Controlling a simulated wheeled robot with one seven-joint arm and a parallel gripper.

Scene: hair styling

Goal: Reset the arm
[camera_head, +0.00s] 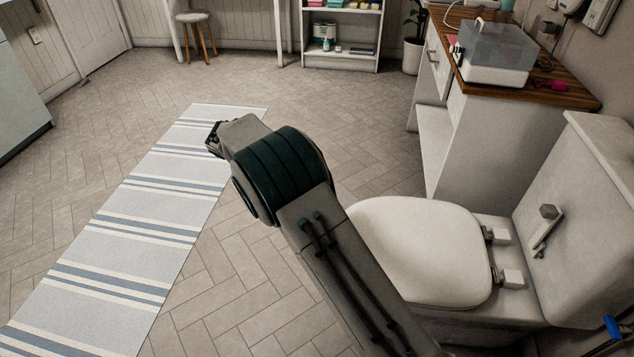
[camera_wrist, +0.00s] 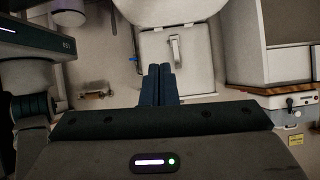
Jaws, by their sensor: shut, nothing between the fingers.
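My gripper (camera_wrist: 158,84) shows in the wrist view, its two dark fingers side by side and shut with nothing between them. Beyond the fingertips in that view is the toilet's tank (camera_wrist: 203,55). In the head view my arm reaches up from the bottom right, over the floor between the rug and the toilet. The fingers cannot be made out there; the far end of the arm is over the rug's right edge.
The toilet (camera_head: 415,250) stands close to the right of my arm. A striped rug (camera_head: 130,245) lies on the left. A wood-topped cabinet (camera_head: 470,140) holds a clear-lidded box (camera_head: 497,55). A stool (camera_head: 193,18) and shelf (camera_head: 341,62) stand at the back. The middle floor is free.

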